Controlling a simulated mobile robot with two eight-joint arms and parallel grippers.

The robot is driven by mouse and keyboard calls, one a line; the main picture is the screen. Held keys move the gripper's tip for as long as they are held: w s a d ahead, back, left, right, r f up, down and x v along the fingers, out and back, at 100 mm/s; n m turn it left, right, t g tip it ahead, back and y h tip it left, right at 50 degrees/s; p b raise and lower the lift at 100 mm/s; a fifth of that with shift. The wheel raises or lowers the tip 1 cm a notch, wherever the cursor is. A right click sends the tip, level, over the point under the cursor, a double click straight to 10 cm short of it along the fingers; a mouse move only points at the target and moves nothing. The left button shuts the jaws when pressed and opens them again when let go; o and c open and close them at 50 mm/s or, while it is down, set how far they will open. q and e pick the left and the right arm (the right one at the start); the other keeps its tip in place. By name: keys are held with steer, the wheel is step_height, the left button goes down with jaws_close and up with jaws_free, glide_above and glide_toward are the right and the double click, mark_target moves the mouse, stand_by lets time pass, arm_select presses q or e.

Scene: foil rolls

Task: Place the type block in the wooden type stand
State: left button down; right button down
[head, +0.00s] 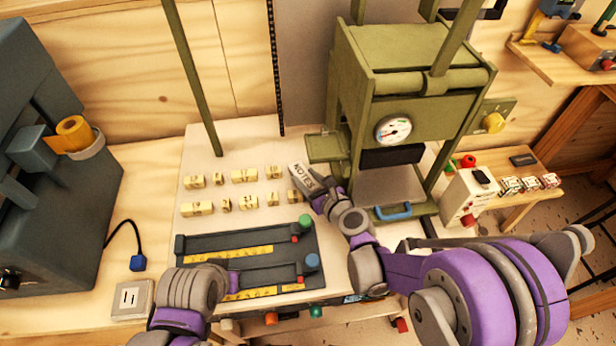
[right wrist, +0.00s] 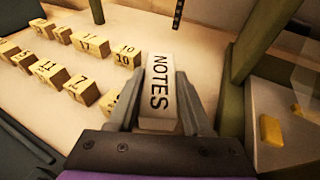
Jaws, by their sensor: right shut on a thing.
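I cannot pick out a wooden type stand for certain.
Several numbered yellow blocks (head: 245,175) stand in rows on the white table (head: 225,150). A dark tray with yellow rulers (head: 240,252) lies in front. A green press with a gauge (head: 410,105) rises close on the right. A grey machine (head: 45,150) stands at the left.

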steer(key=shift+w+d+f, duration=0.1)
steer(key=shift+w+f, duration=0.05)
steer(key=shift+f, duration=0.05)
steer(key=shift+r, duration=0.1)
steer(key=shift+a, duration=0.2)
steer(key=c, duration=0.6)
jaws_free()
